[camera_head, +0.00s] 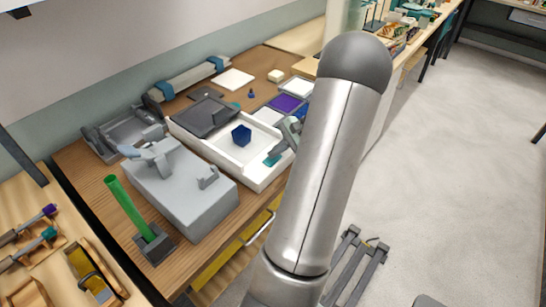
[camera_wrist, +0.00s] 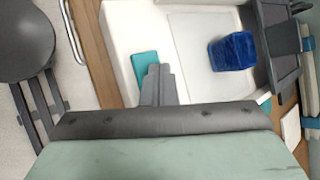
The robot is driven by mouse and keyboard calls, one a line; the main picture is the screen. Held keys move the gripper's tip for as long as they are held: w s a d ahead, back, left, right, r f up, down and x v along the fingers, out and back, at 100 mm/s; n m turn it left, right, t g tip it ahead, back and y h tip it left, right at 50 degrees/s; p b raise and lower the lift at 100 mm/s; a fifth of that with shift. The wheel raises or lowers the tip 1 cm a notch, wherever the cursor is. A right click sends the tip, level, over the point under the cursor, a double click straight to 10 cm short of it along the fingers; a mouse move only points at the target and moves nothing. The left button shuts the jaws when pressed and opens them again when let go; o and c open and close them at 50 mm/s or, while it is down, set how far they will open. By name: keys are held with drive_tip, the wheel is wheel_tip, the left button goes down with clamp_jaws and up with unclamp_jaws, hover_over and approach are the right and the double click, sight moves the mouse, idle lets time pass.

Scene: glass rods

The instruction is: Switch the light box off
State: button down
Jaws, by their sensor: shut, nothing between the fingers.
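The light box (camera_head: 262,176) is a low white box on the wooden bench. It has a pale inner panel, and I cannot tell for sure whether the panel is lit. A teal switch (camera_head: 271,161) sits at the near right end of the box; it also shows in the wrist view (camera_wrist: 143,64). My gripper (camera_wrist: 158,72) is shut and empty, with its fingertips right beside the teal switch. I cannot tell whether they touch it. In the head view my arm hides part of the gripper and the box's right end.
A dark blue cube (camera_head: 241,135) stands on the panel, also in the wrist view (camera_wrist: 232,52). A dark grey frame (camera_head: 206,116) lies at the box's far left. A grey machine (camera_head: 180,190) and a green rod (camera_head: 126,203) in a holder stand left. A stool (camera_wrist: 22,45) is off the bench.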

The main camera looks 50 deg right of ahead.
sight(276, 158)
idle(0.4)
drive_tip(key=shift+r, duration=0.4)
drive_tip(key=shift+p, duration=0.35)
drive_tip(key=shift+r+p, duration=1.9)
drive_tip(key=shift+r, duration=1.15)
